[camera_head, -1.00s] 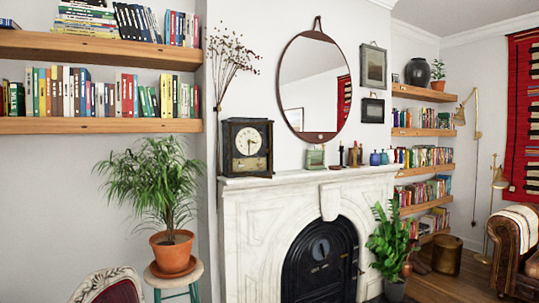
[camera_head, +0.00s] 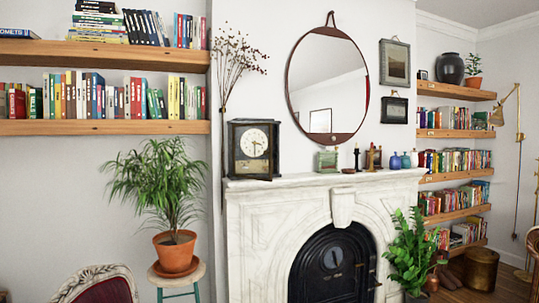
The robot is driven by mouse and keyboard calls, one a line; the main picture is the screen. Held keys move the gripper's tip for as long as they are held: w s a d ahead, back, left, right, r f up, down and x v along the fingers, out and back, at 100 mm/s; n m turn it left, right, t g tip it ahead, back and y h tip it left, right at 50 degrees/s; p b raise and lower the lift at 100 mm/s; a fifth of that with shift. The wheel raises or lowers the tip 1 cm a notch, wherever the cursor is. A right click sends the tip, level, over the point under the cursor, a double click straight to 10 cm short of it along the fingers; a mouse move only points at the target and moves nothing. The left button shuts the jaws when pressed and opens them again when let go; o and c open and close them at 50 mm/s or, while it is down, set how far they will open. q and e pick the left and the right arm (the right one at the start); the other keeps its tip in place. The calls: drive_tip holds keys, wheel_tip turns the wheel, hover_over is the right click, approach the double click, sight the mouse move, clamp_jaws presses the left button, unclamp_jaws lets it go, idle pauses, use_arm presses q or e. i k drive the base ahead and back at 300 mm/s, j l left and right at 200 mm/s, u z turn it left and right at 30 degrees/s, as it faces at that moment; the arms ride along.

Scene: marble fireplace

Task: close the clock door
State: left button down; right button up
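A dark mantel clock (camera_head: 253,149) with a pale round dial stands at the left end of the white marble mantel. Its dark front faces me, turned a little to the right. Neither of my grippers shows in the head view.
The marble fireplace (camera_head: 250,215) has a black arched insert (camera_head: 332,265). A potted palm (camera_head: 175,250) on a stool stands to its left, with a red-backed chair (camera_head: 100,288) in front. A leafy plant (camera_head: 408,250) stands right of the fireplace. Bottles and small items line the mantel's right part.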

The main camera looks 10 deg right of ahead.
sight(266, 153)
drive_tip(key=l, duration=0.5)
drive_tip(key=i+l, duration=0.15)
drive_tip(key=l, duration=0.35)
drive_tip(key=i+l, duration=0.15)
drive_tip(key=l, duration=0.15)
drive_tip(key=i+l+u, duration=0.1)
drive_tip(key=i+l, duration=0.25)
drive_tip(key=l, duration=0.2)
drive_tip(key=i+l, duration=0.15)
drive_tip(key=i, duration=0.25)
drive_tip(key=i+l+u, duration=0.1)
drive_tip(key=i, duration=0.3)
drive_tip(key=i+l, duration=0.25)
drive_tip(key=i, duration=0.15)
drive_tip(key=i+u, duration=0.05)
